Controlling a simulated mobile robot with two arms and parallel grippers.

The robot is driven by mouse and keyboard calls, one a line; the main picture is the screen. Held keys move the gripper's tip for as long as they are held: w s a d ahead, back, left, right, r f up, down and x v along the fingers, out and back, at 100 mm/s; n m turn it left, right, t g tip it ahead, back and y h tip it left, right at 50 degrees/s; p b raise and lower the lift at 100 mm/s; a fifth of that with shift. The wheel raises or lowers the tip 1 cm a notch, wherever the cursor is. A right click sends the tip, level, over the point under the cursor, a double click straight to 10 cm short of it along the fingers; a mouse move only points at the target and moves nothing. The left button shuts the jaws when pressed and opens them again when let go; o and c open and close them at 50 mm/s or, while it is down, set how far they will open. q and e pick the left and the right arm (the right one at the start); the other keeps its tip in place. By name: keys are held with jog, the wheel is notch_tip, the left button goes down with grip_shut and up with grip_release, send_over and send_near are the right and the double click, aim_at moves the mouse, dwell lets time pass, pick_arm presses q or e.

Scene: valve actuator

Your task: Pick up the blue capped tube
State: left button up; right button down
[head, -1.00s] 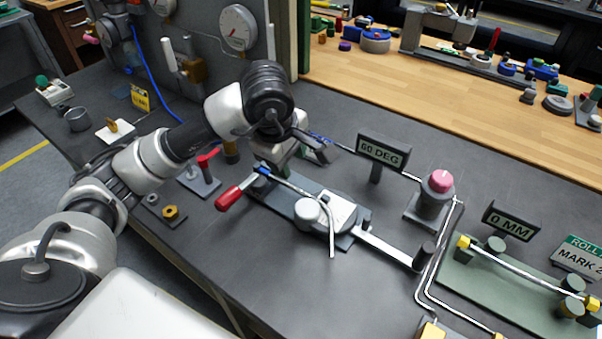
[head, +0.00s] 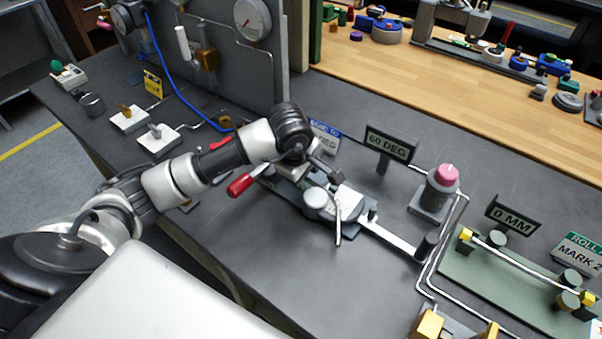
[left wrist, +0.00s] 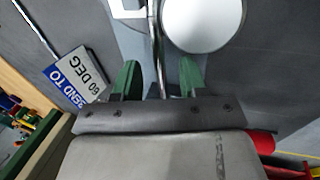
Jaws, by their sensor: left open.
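My left gripper (head: 314,176) is open above the bender (head: 372,212) near the middle of the bench. In the left wrist view, its two green-lined fingers (left wrist: 158,80) stand on either side of a thin silver tube (left wrist: 157,45). The same tube's bare end (head: 338,228) shows beside the bender's round grey former (head: 317,201) in the head view. The former also shows large in the left wrist view (left wrist: 203,20). The blue cap is hidden now, behind my gripper or arm. My right gripper is not in view.
The bender's red handle (head: 241,185) sticks out left under my arm. A "60 DEG" sign (head: 388,145) and a pink-topped button (head: 444,177) stand to the right. A green fixture (head: 500,270) holds another bar. Bare bench lies in front of the bender.

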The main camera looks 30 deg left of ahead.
pick_arm(q)
grip_shut()
jog(key=shift+r, duration=0.1)
jog(key=shift+r, duration=0.6)
notch_tip(320, 180, up, 3)
jog(key=shift+f+b, duration=0.1)
jog(key=shift+b, duration=0.6)
jog(key=s+d+r+b, duration=0.1)
jog(key=s+d+r, duration=0.2)
jog(key=d+r, duration=0.3)
jog(key=d, duration=0.5)
jog(key=shift+r+b, duration=0.35)
jog(key=shift+b, duration=0.05)
